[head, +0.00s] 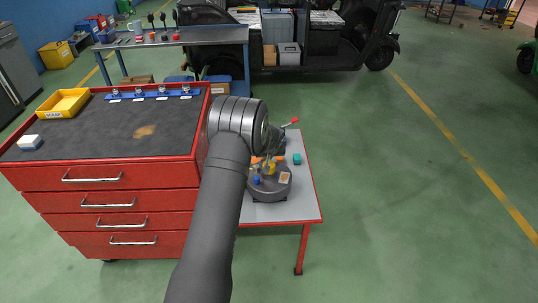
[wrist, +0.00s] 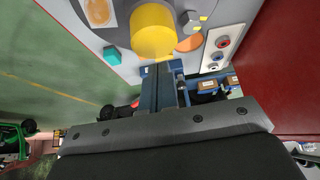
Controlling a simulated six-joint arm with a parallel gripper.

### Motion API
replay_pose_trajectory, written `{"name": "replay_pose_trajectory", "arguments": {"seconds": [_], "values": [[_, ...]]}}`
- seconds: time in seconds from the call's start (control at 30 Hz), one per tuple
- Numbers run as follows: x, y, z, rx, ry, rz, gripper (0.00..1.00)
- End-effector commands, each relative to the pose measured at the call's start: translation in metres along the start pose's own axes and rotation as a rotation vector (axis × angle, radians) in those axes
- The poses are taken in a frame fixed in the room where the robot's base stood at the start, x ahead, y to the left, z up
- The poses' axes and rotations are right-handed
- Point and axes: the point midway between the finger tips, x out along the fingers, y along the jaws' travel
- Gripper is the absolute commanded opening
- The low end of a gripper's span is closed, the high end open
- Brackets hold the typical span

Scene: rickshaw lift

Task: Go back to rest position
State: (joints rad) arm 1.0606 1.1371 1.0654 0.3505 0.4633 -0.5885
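My gripper (wrist: 164,68) shows in the wrist view with its narrow fingers close together and nothing visible between them. In the head view it is partly hidden behind my wrist, above a small grey table (head: 300,208). A dark round stand (head: 268,191) on that table carries small coloured pieces, among them a yellow one (head: 271,168) and a blue one (head: 256,180). In the wrist view a yellow cylinder (wrist: 153,30) lies just beyond the fingertips; I cannot tell whether they touch it. A teal piece (head: 297,159) lies on the table and also shows in the wrist view (wrist: 112,55).
A red drawer cabinet (head: 115,220) stands left of my arm, with a yellow bin (head: 63,103), blue rack (head: 153,93) and small white-and-blue block (head: 29,142) on top. A rickshaw (head: 330,40) and workbench (head: 175,38) stand behind. The green floor at right is clear.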

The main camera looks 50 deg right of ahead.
Motion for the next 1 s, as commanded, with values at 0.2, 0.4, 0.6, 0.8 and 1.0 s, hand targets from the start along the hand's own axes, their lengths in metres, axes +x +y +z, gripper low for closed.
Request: {"name": "replay_pose_trajectory", "arguments": {"seconds": [0.2,0.4,0.6,0.8,1.0], "values": [[0.006,0.0,0.003,0.0,0.0,-0.001,0.0],[0.011,0.0,0.007,0.0,-0.001,-0.001,0.0],[0.013,0.0,0.007,0.0,-0.001,-0.001,0.0],[0.013,0.0,0.007,0.0,-0.001,-0.001,0.0],[0.006,0.0,0.003,0.0,0.001,0.0,0.0]]}}
